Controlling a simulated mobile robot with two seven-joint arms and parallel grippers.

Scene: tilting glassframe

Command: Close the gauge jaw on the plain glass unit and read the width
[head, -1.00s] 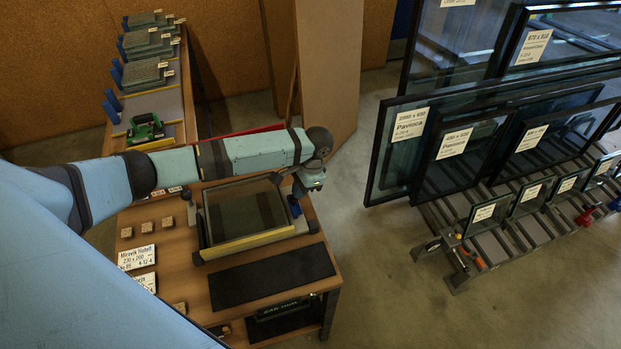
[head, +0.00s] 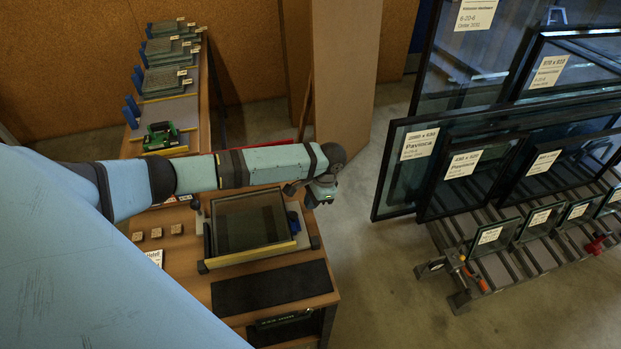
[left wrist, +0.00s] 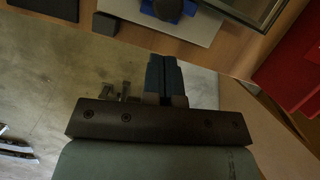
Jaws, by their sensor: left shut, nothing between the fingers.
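The plain glass unit (head: 248,222) lies flat in the gauge on the bench, with a yellow bar (head: 250,256) along its near side. A blue jaw piece (head: 294,223) stands at the right of the unit; whether it touches the glass I cannot tell. My left gripper (head: 316,200) is shut and empty, to the right of the gauge near the bench edge. In the left wrist view its two blue fingers (left wrist: 164,62) are together, just short of the gauge's pale plate (left wrist: 190,22); a glass corner (left wrist: 245,8) shows there. My right gripper is out of view.
A black mat (head: 272,288) lies in front of the gauge, and small wooden blocks (head: 156,233) lie to its left. A red panel (left wrist: 293,70) is beside the bench. Framed glass units stand in a rack (head: 470,270) at the right. Floor between is clear.

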